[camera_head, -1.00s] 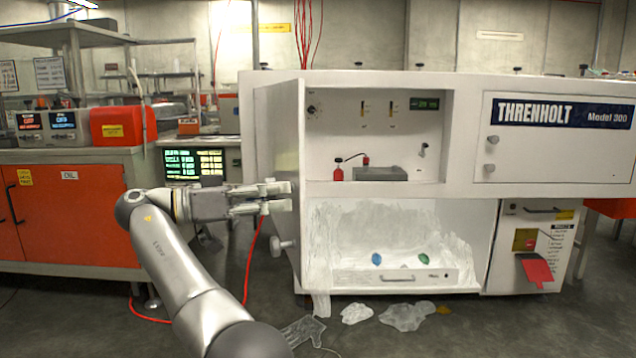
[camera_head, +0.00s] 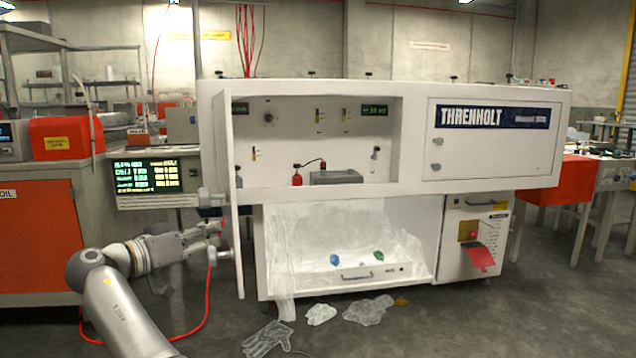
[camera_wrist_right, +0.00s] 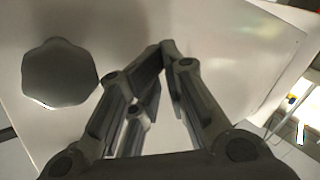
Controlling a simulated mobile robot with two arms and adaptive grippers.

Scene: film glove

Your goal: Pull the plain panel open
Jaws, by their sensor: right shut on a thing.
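The plain panel (camera_head: 235,150) is a tall white door at the left of the white cabinet. It stands out from the front, nearly edge-on in the head view, leaving the bay behind it exposed. Grey knobs show on its left face, an upper one (camera_head: 210,197) and a lower one (camera_head: 222,255). My right gripper (camera_head: 217,232) is at that face, between these knobs. In the right wrist view its fingertips (camera_wrist_right: 172,50) are close together against the pale panel (camera_wrist_right: 235,55), with a dark knob (camera_wrist_right: 60,72) to the left. The exact part gripped is hidden. My left gripper is not in view.
The cabinet's labelled panel (camera_head: 490,150) is shut. Clear film gloves (camera_head: 268,338) lie on the floor below. A red cable (camera_head: 203,310) runs along the floor by my arm. An orange cabinet (camera_head: 38,235) stands at left; grey floor is open at right.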

